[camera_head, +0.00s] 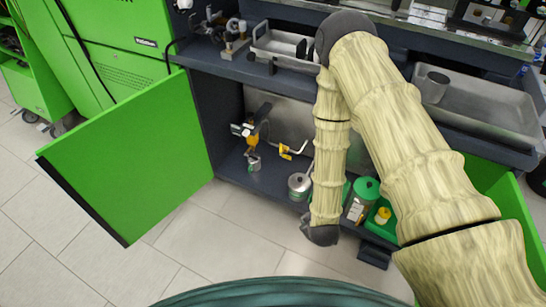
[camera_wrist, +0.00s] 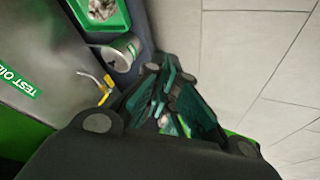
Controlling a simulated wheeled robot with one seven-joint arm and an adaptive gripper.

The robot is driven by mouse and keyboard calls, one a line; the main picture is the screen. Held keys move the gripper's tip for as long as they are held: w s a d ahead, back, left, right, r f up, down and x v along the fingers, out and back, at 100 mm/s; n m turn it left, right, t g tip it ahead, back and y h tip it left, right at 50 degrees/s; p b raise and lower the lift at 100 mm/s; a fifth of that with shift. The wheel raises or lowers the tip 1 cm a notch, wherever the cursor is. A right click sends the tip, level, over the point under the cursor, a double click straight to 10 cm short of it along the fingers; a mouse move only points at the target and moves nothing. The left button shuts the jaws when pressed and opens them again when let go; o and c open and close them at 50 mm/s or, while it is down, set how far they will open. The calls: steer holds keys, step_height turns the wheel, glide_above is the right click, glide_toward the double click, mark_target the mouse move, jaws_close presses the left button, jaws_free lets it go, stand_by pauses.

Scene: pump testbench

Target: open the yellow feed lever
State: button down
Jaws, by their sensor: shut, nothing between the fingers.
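The yellow feed lever (camera_head: 291,151) is inside the open cabinet under the bench, in front of the grey metal back panel. In the wrist view a yellow lever (camera_wrist: 105,90) sits on a small metal tap at the grey tank (camera_wrist: 40,65) marked TEST OIL. My gripper (camera_wrist: 168,85) is shut and empty, with its dark green finger pads to the right of the lever and apart from it. In the head view my arm hides the gripper's fingers. I cannot tell the lever's valve position from these views.
A green cabinet door (camera_head: 135,160) stands open at left. A metal can (camera_head: 300,184), a green-topped canister (camera_head: 366,188) and a green tray (camera_head: 376,230) are at the cabinet's right. A metal cup (camera_wrist: 124,50) is near the lever. Tiled floor in front is free.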

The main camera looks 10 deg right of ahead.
mark_target(281, 150)
steer(key=w+a+f+n+t+b, duration=0.2)
steer(key=w+a+n+t+b, duration=0.1)
steer(key=w+b, duration=0.5)
steer(key=w+a+f+n+t+b, duration=0.2)
steer(key=w+a+n+t+b, duration=0.2)
steer(key=w+b, duration=0.4)
steer(key=w+a+f+n+t+h+b, duration=0.1)
steer(key=w+a+n+t+b, duration=0.3)
steer(key=w, duration=1.4)
steer(key=f+b, duration=0.1)
steer(key=b, duration=0.3)
steer(key=shift+f+t, duration=0.25)
steer(key=shift+t, duration=0.05)
steer(key=shift+w, duration=0.1)
steer(key=w+d+b, duration=0.4)
steer(key=w+b, duration=0.3)
steer(key=w, duration=0.1)
steer(key=shift+w+d, duration=0.15)
